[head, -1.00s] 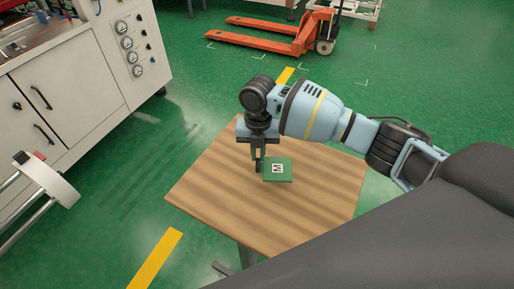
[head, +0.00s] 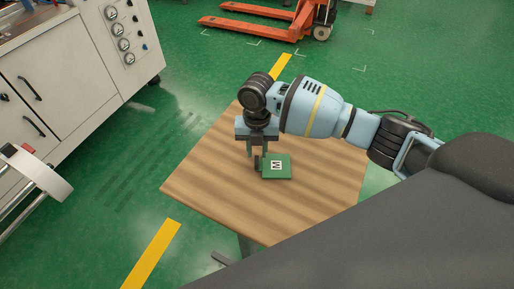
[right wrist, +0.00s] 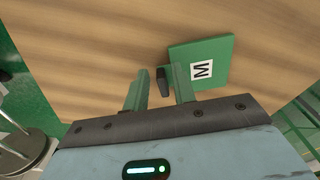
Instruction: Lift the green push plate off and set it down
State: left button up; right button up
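The green push plate (head: 284,173), marked with a white M label, lies flat on the wooden table. It also shows in the right wrist view (right wrist: 214,76). A dark upright grip (right wrist: 163,81) stands at its left edge. My right gripper (head: 257,154) is open above that grip, its fingers pointing down. In the right wrist view its two fingers (right wrist: 157,91) are apart, with the grip showing in line with the gap between them. Nothing is held. I cannot tell whether the fingers overlap the grip in height. My left gripper is not in view.
The wooden table top (head: 220,195) is bare around the plate, with free room left and in front. A white machine cabinet (head: 75,80) stands at the left. An orange pallet jack (head: 265,28) is on the green floor behind.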

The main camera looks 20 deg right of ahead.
jog(key=shift+o, duration=0.8)
notch_tip(320, 180, up, 8)
jog(key=shift+w+d, duration=0.15)
jog(key=shift+w, duration=0.15)
jog(key=shift+f, duration=0.15)
